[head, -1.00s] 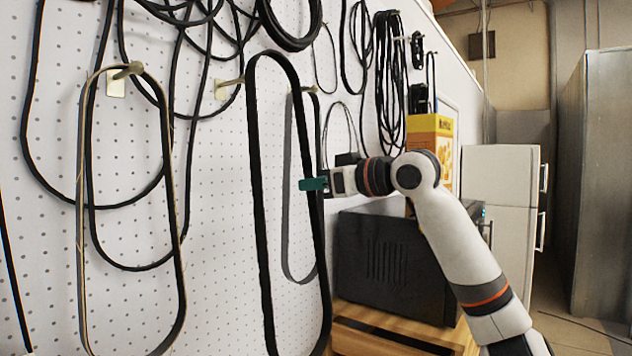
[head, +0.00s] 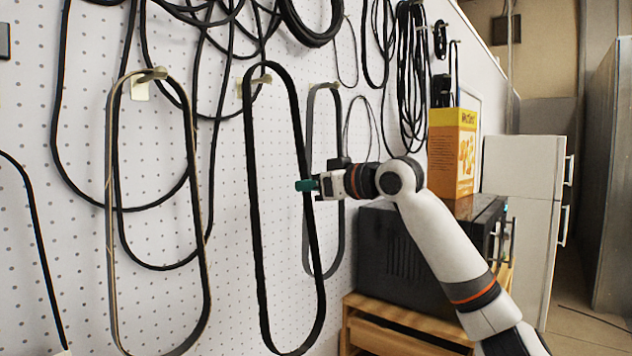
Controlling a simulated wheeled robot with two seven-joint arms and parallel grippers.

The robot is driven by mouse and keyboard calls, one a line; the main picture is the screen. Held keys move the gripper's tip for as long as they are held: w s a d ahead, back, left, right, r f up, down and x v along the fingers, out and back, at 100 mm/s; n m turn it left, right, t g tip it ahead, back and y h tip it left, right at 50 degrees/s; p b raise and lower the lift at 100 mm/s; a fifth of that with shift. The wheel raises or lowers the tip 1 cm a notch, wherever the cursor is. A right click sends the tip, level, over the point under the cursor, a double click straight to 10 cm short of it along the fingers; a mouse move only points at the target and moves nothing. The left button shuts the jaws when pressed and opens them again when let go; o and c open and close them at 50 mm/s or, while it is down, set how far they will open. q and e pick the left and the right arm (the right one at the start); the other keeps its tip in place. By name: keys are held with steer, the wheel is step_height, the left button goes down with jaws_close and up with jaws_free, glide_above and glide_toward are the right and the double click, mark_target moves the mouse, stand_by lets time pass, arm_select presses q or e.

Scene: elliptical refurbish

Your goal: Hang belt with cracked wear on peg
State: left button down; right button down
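A long black belt loop (head: 256,215) hangs upright in front of the pegboard. My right gripper (head: 306,185) reaches in from the right. Its teal fingertips are closed on the loop's right strand, about halfway up. The top of the loop is at a pale peg (head: 262,79), whose tip shows just inside the top bend. I cannot tell whether the belt rests on it. Cracks are too small to make out. A belt with a tan, frayed-looking edge (head: 110,230) hangs on the left peg (head: 150,76). A grey belt (head: 306,235) hangs behind the held one. My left gripper is out of view.
The white pegboard (head: 75,250) carries several other black belts and cables above. A dark box-shaped appliance (head: 400,255) stands on a wooden stand (head: 390,325) at right, with a yellow-orange box (head: 453,155) on it. White cabinets (head: 520,185) stand farther back.

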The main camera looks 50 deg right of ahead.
steer(key=w, duration=0.1)
steer(key=w+f, duration=0.2)
steer(key=shift+w+a+p, duration=0.15)
steer(key=shift+w+p, duration=0.2)
steer(key=shift+w, duration=0.05)
steer(key=shift+a, duration=0.1)
stand_by(0.7)
